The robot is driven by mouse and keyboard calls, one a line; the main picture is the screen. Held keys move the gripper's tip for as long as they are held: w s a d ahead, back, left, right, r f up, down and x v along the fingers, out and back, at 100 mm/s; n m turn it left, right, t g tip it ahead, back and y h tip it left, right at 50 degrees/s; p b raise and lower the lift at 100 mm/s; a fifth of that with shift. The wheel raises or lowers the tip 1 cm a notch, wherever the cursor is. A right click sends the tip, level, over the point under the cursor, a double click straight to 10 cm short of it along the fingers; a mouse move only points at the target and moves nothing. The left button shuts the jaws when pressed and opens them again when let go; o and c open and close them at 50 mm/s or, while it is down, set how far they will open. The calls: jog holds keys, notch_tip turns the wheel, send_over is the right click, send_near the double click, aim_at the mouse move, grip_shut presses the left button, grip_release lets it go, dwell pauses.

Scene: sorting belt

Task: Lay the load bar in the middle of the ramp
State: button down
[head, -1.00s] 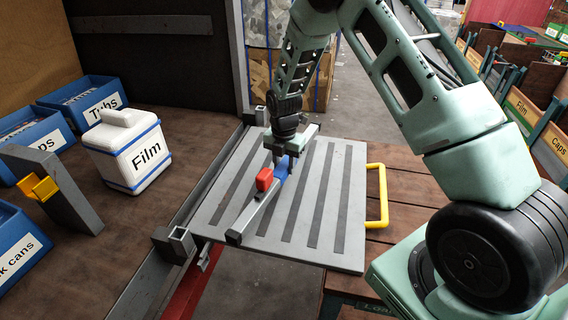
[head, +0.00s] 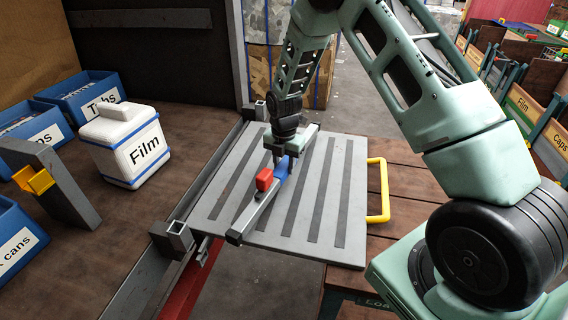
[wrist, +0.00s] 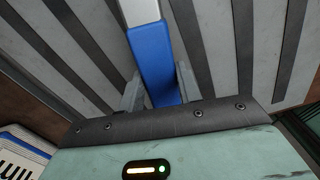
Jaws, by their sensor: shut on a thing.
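The load bar (head: 248,217) is a long grey bar with a blue middle grip and a red block on it. It lies slantwise over the left part of the ramp (head: 340,215), a grey plate with dark strips and a yellow handle at its right. My gripper (head: 280,158) is shut on the blue grip, which also shows between the fingers in the wrist view (wrist: 153,60). The bar's near end reaches the ramp's lower left edge. I cannot tell whether the bar touches the ramp or hangs just above it.
A white Film box (head: 125,145) stands on the brown deck at the left, with blue bins (head: 88,95) around it. A grey post with a yellow catch (head: 45,180) is near. Grey brackets (head: 172,238) line the ramp's left edge. A wooden table (head: 410,190) is at the right.

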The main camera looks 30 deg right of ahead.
aim_at(284, 164)
jog(key=shift+f+b, duration=0.8)
jog(key=shift+f, duration=0.35)
jog(key=c, duration=0.9)
grip_release()
jog(key=o, duration=0.6)
jog(key=shift+f, duration=0.1)
jog(key=shift+r+p, duration=3.3)
jog(key=shift+r, duration=1.8)
jog(key=shift+a, duration=0.1)
